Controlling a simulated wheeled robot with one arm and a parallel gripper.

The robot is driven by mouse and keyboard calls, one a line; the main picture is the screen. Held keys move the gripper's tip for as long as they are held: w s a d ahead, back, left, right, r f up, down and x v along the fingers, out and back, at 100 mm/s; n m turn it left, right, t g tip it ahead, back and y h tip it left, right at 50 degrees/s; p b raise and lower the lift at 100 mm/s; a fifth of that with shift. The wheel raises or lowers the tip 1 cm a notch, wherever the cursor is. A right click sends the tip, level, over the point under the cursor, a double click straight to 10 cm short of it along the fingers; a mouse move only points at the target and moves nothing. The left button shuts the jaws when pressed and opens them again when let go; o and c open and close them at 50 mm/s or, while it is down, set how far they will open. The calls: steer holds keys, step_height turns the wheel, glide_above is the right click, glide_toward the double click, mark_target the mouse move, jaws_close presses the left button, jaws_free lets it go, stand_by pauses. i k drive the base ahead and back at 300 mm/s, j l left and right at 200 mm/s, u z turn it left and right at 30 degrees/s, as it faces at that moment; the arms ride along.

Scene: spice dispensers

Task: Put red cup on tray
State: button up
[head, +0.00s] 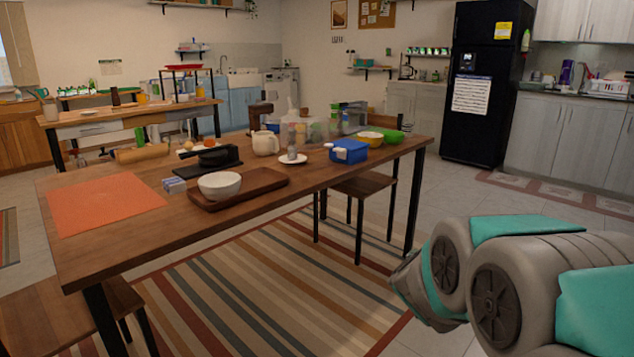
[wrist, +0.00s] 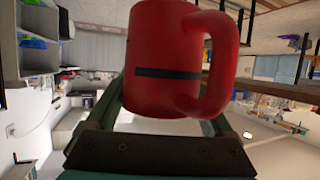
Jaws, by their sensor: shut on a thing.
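The red cup (wrist: 160,50) fills the upper middle of the wrist view, with its handle on the right and a dark stripe on its side. My gripper (wrist: 160,105) is shut on the cup; the cup hides the fingertips. In the head view my arm is at the lower right, and neither the gripper nor the cup shows there. The brown wooden tray (head: 268,180) lies on the dining table, with a white bowl (head: 219,185) on its left part. The tray's right part looks bare.
An orange mat (head: 105,203) lies left of the tray on the table (head: 120,245). A chair (head: 365,190) stands at the table's right side.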

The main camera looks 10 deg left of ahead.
mark_target(260, 184)
steer(key=j+z, duration=0.2)
steer(key=j, duration=0.2)
steer(key=j+z, duration=0.2)
steer(key=j, duration=0.2)
steer(key=k+j+z, duration=0.1)
steer(key=j+z, duration=0.15)
steer(key=k+j+z, duration=0.2)
steer(key=j, duration=0.3)
steer(key=j+z, duration=0.2)
steer(key=j, duration=0.15)
steer(key=k+j+z, duration=0.2)
steer(key=j, duration=0.15)
